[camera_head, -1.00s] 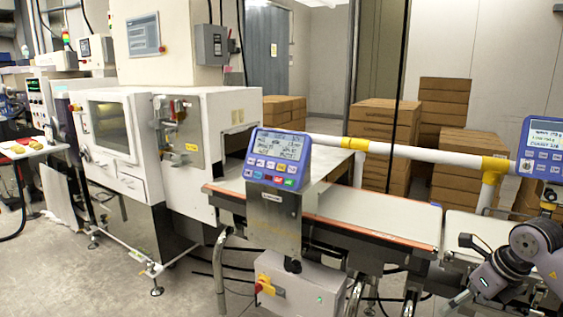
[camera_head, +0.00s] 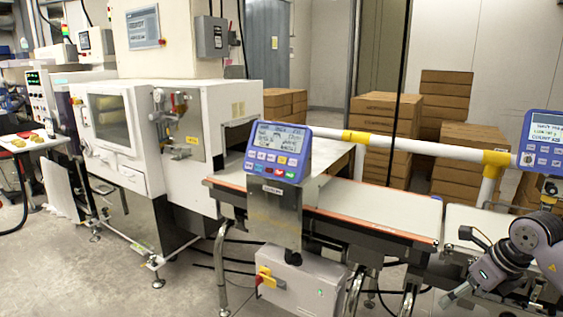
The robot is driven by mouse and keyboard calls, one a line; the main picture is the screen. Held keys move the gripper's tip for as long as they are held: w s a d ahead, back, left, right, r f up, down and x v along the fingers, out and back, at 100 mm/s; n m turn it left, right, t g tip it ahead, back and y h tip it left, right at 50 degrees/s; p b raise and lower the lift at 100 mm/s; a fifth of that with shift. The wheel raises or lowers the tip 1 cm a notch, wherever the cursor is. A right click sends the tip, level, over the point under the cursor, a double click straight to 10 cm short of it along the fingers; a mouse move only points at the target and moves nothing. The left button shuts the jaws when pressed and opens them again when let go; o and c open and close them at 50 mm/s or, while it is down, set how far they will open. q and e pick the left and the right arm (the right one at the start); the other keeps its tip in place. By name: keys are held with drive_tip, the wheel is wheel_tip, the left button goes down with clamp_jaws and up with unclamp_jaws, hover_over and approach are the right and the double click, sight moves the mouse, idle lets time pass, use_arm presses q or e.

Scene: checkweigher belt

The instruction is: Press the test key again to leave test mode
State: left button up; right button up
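A blue control panel (camera_head: 277,153) with a lit display and rows of keys stands on a steel bracket beside the conveyor, at the middle of the view. Its key labels are too small to read, so I cannot tell which is the test key. A second blue panel (camera_head: 541,140) with a display and keys is cut off by the right edge. My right gripper (camera_head: 455,297) is at the lower right, in front of the conveyor, well apart from both panels. Its fingers are seen edge-on and I cannot tell whether they are open. My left gripper is out of view.
The white conveyor belt (camera_head: 385,212) runs rightward from a white machine (camera_head: 215,145). A white and yellow rail (camera_head: 420,147) runs behind it. A grey box with a red and yellow switch (camera_head: 300,287) hangs below the middle panel. Stacked cartons (camera_head: 465,150) stand behind.

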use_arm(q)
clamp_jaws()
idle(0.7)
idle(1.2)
